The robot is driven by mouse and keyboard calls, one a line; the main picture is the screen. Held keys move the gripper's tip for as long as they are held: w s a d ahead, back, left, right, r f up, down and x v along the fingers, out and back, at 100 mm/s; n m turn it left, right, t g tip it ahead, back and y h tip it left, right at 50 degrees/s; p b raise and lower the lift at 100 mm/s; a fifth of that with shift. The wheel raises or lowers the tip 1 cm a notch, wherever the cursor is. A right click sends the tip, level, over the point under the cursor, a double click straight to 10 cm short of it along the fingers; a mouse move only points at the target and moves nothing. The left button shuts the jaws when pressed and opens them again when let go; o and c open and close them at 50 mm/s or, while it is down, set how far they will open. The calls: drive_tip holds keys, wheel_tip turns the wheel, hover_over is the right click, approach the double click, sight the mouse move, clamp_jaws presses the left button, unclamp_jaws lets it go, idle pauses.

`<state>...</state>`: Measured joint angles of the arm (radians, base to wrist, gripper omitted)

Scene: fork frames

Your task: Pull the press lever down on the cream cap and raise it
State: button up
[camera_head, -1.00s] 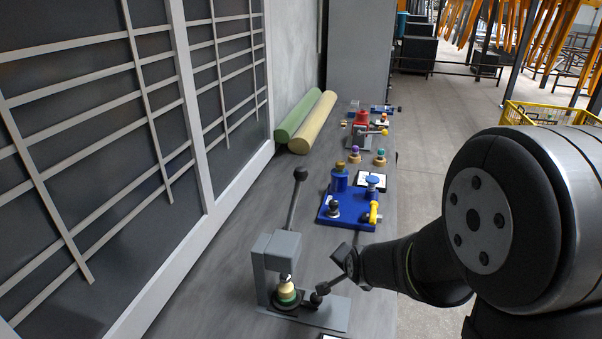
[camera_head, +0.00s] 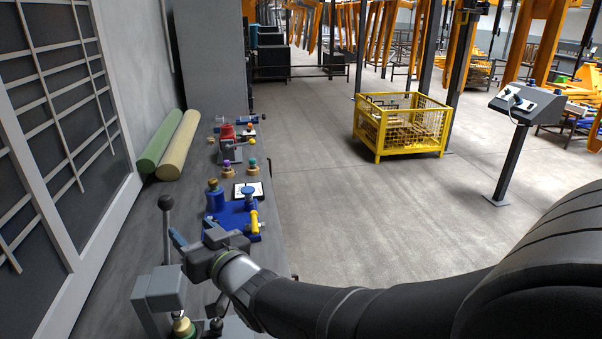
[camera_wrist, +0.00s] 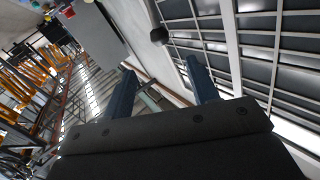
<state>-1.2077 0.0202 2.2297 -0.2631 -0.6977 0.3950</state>
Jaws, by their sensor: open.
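The grey press (camera_head: 158,290) stands at the lower left of the head view. Its lever (camera_head: 167,235) stands up and ends in a black ball knob (camera_head: 166,202). The cream cap (camera_head: 183,327) is under the press head, cut by the picture's lower edge. My gripper (camera_head: 192,234) is open and empty, just right of the lever and above the press. In the wrist view my gripper's two fingers (camera_wrist: 160,68) are spread apart. The black knob also shows there (camera_wrist: 159,36), beyond the fingertips; whether the lever lies between them I cannot tell.
A blue fixture (camera_head: 225,222) with a yellow handle sits behind my gripper. Small coloured pegs and a red-topped device (camera_head: 228,140) stand farther back. Green and cream rolls (camera_head: 172,145) lie by the wall at left. Open floor lies right of the bench.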

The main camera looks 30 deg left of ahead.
sight(170, 206)
drive_tip(key=w+a, duration=0.1)
drive_tip(key=a, duration=0.3)
drive_tip(key=w+a, duration=0.1)
drive_tip(key=a, duration=0.8)
drive_tip(key=shift+w+a, duration=0.4)
clamp_jaws()
